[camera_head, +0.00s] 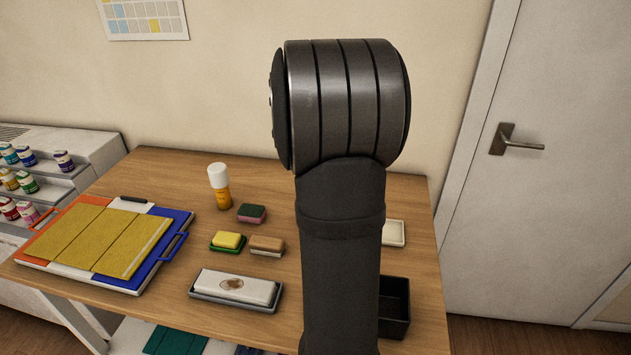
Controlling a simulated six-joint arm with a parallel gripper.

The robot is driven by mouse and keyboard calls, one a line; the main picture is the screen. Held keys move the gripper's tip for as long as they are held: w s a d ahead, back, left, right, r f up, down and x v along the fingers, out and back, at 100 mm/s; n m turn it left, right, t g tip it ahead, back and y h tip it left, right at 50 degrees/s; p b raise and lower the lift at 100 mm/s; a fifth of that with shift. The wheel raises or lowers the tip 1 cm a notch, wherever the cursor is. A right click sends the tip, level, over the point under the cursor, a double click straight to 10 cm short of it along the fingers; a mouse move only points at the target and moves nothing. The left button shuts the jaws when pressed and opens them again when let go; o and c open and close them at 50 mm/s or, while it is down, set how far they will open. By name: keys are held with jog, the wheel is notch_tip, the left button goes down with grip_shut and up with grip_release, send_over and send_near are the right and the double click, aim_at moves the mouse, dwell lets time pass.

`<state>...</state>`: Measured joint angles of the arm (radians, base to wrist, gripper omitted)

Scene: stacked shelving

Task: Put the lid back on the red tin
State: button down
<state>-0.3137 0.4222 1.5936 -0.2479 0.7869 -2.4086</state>
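I cannot make out a red tin or a loose lid for certain. The nearest match is a small red jar (8,210) with a pale top, on the lowest visible step of the white stepped rack at the far left. A pinkish jar (28,212) stands beside it. My arm rises through the middle right of the view and hides part of the table behind it. My gripper is not in view.
The wooden table (170,170) holds folders with a yellow board (95,240), a white-capped bottle (222,190), sponges (251,213), a dish with yellow soap (228,240), a brown-topped block (267,245), a long white case (236,287), a pale dish (394,232) and a black bin (396,305).

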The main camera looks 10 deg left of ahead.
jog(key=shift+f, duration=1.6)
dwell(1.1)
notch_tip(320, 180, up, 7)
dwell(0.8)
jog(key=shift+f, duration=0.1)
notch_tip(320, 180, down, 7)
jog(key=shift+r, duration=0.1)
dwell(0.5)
